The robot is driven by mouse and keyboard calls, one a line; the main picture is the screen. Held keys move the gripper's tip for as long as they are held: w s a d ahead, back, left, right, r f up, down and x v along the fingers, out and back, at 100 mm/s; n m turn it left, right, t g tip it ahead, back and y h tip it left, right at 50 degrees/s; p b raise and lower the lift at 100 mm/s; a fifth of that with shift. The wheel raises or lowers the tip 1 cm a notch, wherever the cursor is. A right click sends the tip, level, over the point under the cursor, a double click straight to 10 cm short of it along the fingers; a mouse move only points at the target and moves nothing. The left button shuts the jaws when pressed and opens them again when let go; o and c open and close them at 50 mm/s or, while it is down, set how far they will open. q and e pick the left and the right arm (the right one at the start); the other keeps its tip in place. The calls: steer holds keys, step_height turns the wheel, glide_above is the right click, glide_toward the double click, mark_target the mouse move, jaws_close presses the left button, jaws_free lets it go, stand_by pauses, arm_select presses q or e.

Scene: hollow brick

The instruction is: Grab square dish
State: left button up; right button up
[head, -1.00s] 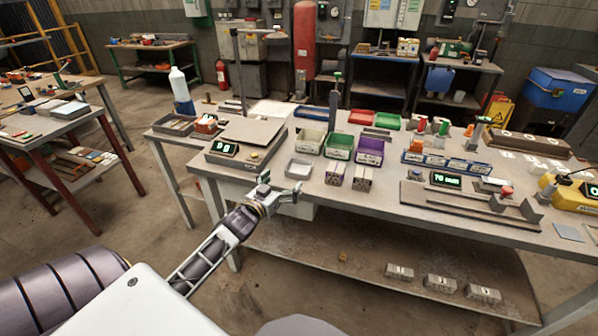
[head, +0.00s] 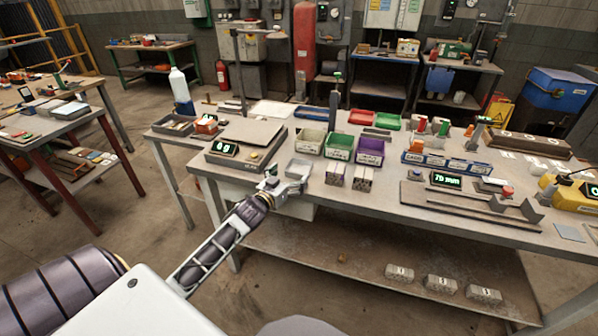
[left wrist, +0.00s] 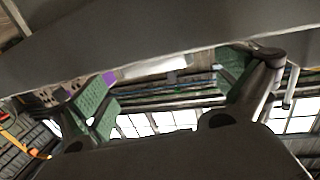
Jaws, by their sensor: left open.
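The square dish (head: 299,168) is a small, shallow grey tray lying flat on the workbench, near its front edge. My left gripper (head: 284,180) is at the dish's near side, with its jaws open and nothing held. In the head view it overlaps the dish's near edge, and I cannot tell if it touches. In the left wrist view the green finger pads of the left gripper (left wrist: 165,85) stand well apart. A pale strip between them may be the dish, but I cannot tell for sure. My right gripper is not in view.
A scale (head: 245,143) reading 0 g stands left of the dish. A cream bin (head: 310,141), a green bin (head: 339,146) and a purple bin (head: 370,151) stand behind and right. Small perforated blocks (head: 335,174) stand right of the dish. The workbench (head: 420,216) has bare room along its front.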

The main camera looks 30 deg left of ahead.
mark_target(305, 161)
arm_select(q)
steer(key=shift+w+a+f, duration=0.1)
steer(key=shift+w+f, duration=0.05)
steer(key=shift+w, duration=1.15)
steer(key=shift+w+a+f, duration=0.1)
steer(key=shift+w, duration=1.2)
steer(key=c, duration=1)
